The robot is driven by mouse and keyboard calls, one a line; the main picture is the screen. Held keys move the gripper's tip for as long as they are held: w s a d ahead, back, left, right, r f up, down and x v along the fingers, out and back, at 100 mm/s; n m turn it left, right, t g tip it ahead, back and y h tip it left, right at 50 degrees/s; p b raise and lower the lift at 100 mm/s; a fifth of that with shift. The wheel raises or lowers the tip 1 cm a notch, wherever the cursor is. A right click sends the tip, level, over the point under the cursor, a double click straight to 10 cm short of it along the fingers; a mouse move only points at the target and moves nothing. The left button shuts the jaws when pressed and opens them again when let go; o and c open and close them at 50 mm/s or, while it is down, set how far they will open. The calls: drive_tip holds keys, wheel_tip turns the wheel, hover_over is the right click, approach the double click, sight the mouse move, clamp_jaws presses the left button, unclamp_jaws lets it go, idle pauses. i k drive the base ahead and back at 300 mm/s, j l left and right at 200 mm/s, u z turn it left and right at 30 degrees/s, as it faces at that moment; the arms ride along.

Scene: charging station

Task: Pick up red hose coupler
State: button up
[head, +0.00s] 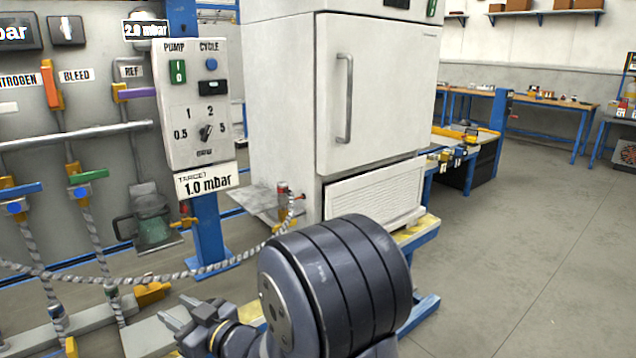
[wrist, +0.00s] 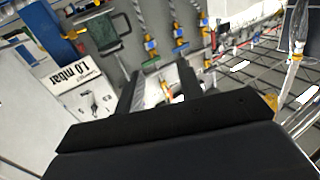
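The red hose coupler (head: 282,189) appears as a small red-topped fitting at the end of a braided hose, by the metal shelf at the left side of the white cabinet in the head view. I cannot pick it out surely in the wrist view. My gripper (head: 179,311) is at the bottom of the head view, below and left of the coupler and well apart from it, pointing left. In the wrist view my gripper (wrist: 158,76) has its two fingers spread, with nothing held between them.
The braided hose (head: 215,268) sags leftward from the coupler. A grey valve panel (head: 90,110) with coloured handles stands at left. A blue post (head: 208,235) carries the control box (head: 190,110). The white cabinet (head: 375,90) stands behind my arm. Open floor (head: 520,260) lies to the right.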

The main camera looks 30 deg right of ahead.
sight(284, 189)
drive_tip(key=i+l+z, duration=0.1)
drive_tip(key=i+l, duration=0.25)
drive_tip(key=l, duration=0.25)
drive_tip(key=i+l+z, duration=0.1)
drive_tip(key=i+l, duration=0.3)
drive_tip(key=l, duration=0.2)
drive_tip(key=i+l, duration=0.4)
drive_tip(key=l, duration=0.15)
drive_tip(key=z, duration=0.05)
